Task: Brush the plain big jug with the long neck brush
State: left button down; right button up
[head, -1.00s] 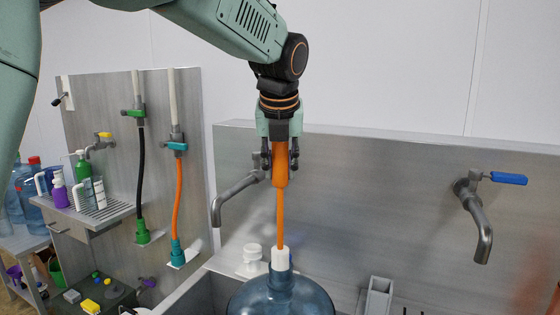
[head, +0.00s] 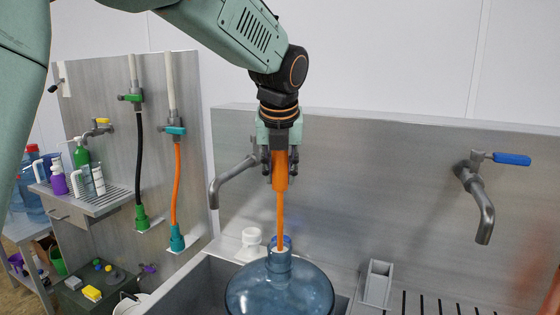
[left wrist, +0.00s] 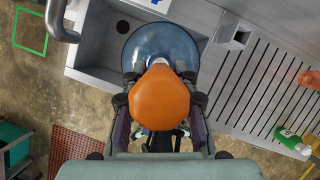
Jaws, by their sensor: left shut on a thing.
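The big jug (head: 280,293) is clear blue and stands upright in the sink, its neck pointing up. It also shows in the left wrist view (left wrist: 150,42), partly hidden behind the handle. My left gripper (head: 280,172) is above the jug, shut on the orange handle of the long neck brush (head: 280,215). The brush hangs nearly vertical, and its lower end is in the jug's neck opening. Its white head is mostly hidden by the neck. The orange handle end (left wrist: 160,97) fills the middle of the left wrist view. My right gripper is not in view.
A metal spout (head: 232,183) is left of the brush, and a blue-handled tap (head: 480,195) is at the right. A grey holder (head: 378,284) and slotted drainboard are right of the jug.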

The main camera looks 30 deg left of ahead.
aim_at(279, 207)
pick_arm(q)
notch_tip(279, 207, down, 2)
jog(key=shift+a+f, duration=0.1)
jog(key=shift+s+f+b, duration=0.25)
jog(key=shift+f+b, duration=0.25)
jog(key=shift+f, duration=0.2)
jog(key=f, duration=0.2)
jog(key=f+b, duration=0.1)
jog(key=f, duration=0.1)
jog(key=shift+w+f, duration=0.2)
jog(key=shift+f, duration=0.05)
jog(key=shift+s+f, duration=0.1)
jog(key=shift+f, duration=0.3)
jog(key=shift+r, duration=0.35)
notch_tip(279, 207, up, 5)
jog(key=p, duration=0.6)
jog(key=shift+p, duration=0.3)
jog(key=shift+r+p, duration=0.35)
jog(key=shift+p, duration=0.05)
notch_tip(279, 207, up, 2)
jog(key=shift+r+p, duration=0.2)
jog(key=shift+p, duration=0.55)
jog(key=shift+r, duration=0.3)
notch_tip(279, 207, up, 3)
jog(key=shift+f, duration=0.2)
jog(key=shift+r, duration=1)
